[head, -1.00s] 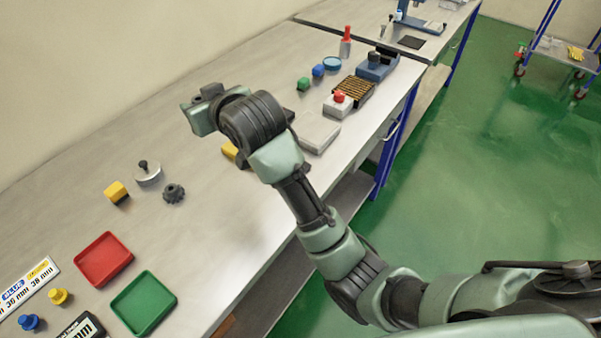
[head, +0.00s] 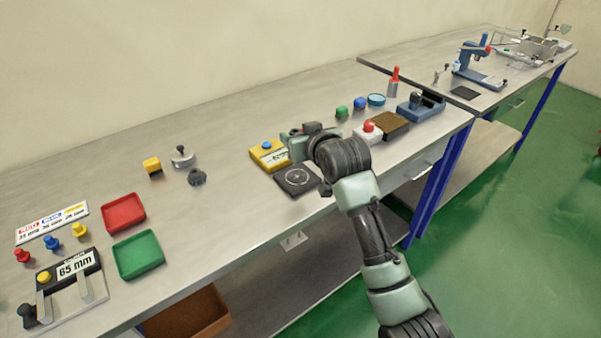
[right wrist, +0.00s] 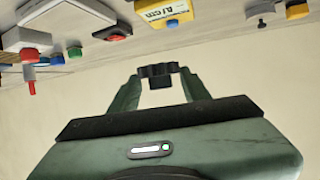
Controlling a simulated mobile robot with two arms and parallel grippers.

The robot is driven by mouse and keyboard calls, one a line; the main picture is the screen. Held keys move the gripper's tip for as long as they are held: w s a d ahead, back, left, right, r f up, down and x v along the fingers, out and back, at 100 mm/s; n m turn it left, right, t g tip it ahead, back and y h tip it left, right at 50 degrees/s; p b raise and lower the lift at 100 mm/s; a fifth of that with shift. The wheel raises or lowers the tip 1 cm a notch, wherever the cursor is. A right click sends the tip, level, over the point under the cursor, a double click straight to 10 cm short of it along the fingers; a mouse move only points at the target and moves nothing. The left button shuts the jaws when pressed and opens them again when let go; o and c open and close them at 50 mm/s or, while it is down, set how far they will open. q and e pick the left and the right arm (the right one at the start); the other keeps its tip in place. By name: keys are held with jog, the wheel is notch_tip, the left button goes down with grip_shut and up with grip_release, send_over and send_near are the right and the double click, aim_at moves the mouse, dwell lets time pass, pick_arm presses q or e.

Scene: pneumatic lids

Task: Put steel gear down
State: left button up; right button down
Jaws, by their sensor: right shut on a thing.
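The steel gear (right wrist: 158,71), dark grey and toothed, is between the two fingertips of my right gripper (right wrist: 160,82) in the right wrist view. That gripper is shut on it, and the gear is held up off the bench. In the head view my right gripper (head: 293,143) is above the bench beside a yellow box (head: 268,154) and a black square plate with a pale circle mark (head: 297,180). I cannot make out the held gear clearly there. Another dark toothed part (head: 197,177) lies on the bench to the left. My left gripper is out of view.
A yellow block (head: 152,166) and a round metal part with a knob (head: 182,157) stand near the loose toothed part. Red (head: 124,213) and green (head: 138,255) trays lie further left. A white box with a red button (head: 367,133) is right of my gripper. Bench between is clear.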

send_over(299, 180)
notch_tip(299, 180, down, 6)
jog(key=shift+s+r, duration=0.1)
jog(key=shift+f, duration=0.65)
notch_tip(299, 180, down, 4)
jog(key=shift+f+p, duration=0.1)
jog(key=shift+p, duration=0.25)
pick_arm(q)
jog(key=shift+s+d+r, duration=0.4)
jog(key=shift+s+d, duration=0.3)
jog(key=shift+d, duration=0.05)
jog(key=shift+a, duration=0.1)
pick_arm(e)
jog(key=shift+f, duration=0.1)
jog(key=c, duration=0.7)
grip_release()
jog(key=shift+f, duration=0.1)
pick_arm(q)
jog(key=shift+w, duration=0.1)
